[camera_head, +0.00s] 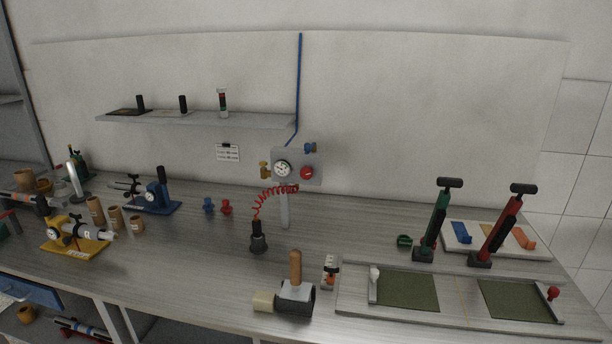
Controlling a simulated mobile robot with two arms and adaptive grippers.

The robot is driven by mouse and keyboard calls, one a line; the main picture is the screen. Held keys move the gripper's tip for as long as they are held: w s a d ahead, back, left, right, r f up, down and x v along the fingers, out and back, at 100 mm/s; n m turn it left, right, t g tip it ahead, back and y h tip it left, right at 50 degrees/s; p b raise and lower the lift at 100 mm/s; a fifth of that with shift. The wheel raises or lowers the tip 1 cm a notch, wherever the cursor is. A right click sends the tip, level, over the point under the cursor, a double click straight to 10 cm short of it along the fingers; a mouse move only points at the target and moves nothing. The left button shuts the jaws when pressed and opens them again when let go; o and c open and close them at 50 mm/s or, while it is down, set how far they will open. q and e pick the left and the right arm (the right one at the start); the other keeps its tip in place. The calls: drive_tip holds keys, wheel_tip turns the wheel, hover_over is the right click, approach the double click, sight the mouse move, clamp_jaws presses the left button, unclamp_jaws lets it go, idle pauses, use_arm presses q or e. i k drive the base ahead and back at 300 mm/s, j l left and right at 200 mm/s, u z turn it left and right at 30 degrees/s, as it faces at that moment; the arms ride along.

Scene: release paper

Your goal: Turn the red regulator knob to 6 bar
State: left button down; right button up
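The red regulator knob (307,173) is a round red disc on the right half of a grey panel (318,158) at the back of the bench. A round white gauge (282,168) sits on the panel to the left of the knob. Its needle and numbers are too small to read. A blue valve handle (310,147) is at the panel's top and a brass fitting (265,170) is at its left side. A red coiled hose (270,194) hangs below, by a black tool (258,238). Neither of my grippers is in view.
A grey shelf (200,121) juts from the wall to the upper left. On the bench stand a wooden-handled block (296,292) in front, green and red upright tools (437,215) at right, and blue and yellow devices at left. Bench around the panel's post (284,212) is mostly clear.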

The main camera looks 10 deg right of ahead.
sight(306, 173)
drive_tip(key=i+j+z, duration=0.1)
drive_tip(key=j, duration=0.25)
drive_tip(key=i+j, duration=0.3)
drive_tip(key=i+j+z, duration=0.15)
drive_tip(key=j, duration=0.25)
drive_tip(key=i+j, duration=0.2)
drive_tip(key=j, duration=0.2)
drive_tip(key=z, duration=0.05)
